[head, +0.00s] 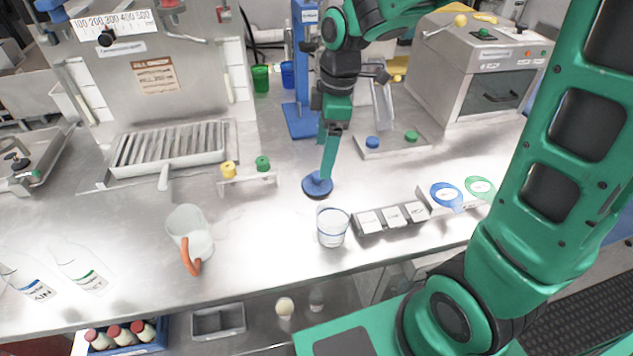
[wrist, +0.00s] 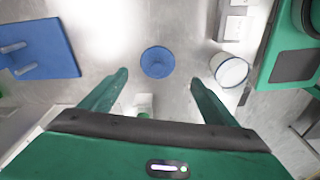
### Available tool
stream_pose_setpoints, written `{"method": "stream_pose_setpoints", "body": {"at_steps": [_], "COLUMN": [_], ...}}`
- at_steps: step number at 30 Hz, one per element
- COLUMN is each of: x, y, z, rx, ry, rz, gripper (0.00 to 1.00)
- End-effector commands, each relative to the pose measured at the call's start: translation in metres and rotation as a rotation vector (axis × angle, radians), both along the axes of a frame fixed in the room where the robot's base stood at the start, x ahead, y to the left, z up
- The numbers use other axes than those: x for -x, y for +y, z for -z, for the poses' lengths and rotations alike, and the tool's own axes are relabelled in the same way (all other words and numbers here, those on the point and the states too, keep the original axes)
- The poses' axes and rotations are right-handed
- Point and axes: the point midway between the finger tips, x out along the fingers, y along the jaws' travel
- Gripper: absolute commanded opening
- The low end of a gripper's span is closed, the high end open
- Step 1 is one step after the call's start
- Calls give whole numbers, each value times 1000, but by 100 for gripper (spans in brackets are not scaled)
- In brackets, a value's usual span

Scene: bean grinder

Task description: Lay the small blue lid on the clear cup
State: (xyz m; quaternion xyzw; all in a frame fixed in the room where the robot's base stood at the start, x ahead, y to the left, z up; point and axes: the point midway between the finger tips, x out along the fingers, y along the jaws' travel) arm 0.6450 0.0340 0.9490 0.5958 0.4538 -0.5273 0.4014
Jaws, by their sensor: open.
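The small round blue lid (head: 313,190) lies on the metal counter, just behind and left of the clear cup in the head view. The clear cup (head: 332,228) stands upright with its top uncovered. In the wrist view the lid (wrist: 157,62) shows midway between my fingertips, and the cup (wrist: 230,72) is to its right. My gripper (head: 326,178) points down over the lid and hides part of it. In the wrist view my gripper (wrist: 158,78) has its fingers wide apart with nothing held; I cannot tell the exact height above the lid.
A grey compartment box (head: 392,217) stands right beside the cup. A clear jug with an orange handle (head: 190,236) stands to the left. A small rack with yellow and green knobs (head: 247,179) is behind left. A blue stand (head: 300,118) rises behind my gripper. Counter between jug and cup is clear.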

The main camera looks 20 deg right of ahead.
Motion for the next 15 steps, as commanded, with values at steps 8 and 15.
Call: {"method": "stream_pose_setpoints", "body": {"at_steps": [8,15], "x": [-1,-5], "y": [3,7], "z": [34,52], "rx": [1,2], "ry": [3,4], "rz": [3,4], "gripper": [82,82]}}
